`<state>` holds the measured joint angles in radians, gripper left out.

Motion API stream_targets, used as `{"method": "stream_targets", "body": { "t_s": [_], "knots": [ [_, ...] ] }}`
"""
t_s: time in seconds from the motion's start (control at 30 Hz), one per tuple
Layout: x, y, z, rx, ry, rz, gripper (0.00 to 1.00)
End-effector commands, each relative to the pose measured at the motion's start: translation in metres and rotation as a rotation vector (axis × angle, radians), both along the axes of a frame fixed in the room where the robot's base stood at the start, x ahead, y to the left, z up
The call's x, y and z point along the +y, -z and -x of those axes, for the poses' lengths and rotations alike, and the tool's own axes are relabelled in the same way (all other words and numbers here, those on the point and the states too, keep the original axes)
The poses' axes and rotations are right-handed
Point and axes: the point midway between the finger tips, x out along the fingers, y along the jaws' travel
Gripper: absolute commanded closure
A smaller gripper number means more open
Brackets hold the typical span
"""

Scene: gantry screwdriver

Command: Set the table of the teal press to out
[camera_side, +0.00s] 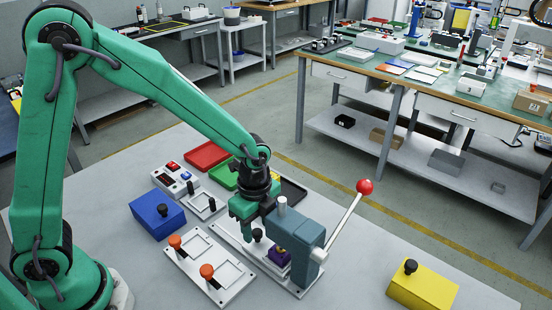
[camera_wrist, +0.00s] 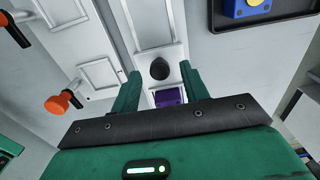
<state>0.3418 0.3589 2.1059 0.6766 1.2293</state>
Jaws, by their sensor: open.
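The teal press (camera_side: 296,238) stands on a long pale base plate (camera_side: 225,235), with a raised lever ending in a red ball (camera_side: 364,186). A purple block (camera_side: 279,256) sits under the press head; part of it shows in the wrist view (camera_wrist: 168,97). A black knob (camera_side: 257,235) stands upright on the base, left of the purple block; the wrist view shows it from above (camera_wrist: 159,69). My gripper (camera_side: 250,217) is open and points down over this knob. In the wrist view the knob lies between its two teal fingers (camera_wrist: 160,74), with gaps on both sides.
Left of the press are a white fixture with orange knobs (camera_side: 207,271), a blue block (camera_side: 157,216) and a switch box (camera_side: 173,179). Red (camera_side: 207,156) and black (camera_side: 292,192) trays lie behind. A yellow block (camera_side: 422,286) stands right; the tabletop between it and the press is clear.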

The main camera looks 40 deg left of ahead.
Motion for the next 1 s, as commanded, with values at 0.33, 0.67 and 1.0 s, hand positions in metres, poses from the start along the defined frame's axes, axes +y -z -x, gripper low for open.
{"method": "stream_targets", "body": {
  "t_s": [0.33,0.67,1.0],
  "knots": [
    [0.0,0.007,0.0,0.0,0.0,0.0,0.55],
    [0.0,0.006,0.0,0.0,0.0,0.0,1.0],
    [0.015,0.006,0.0,0.0,-0.004,0.0,1.0]
  ]
}}
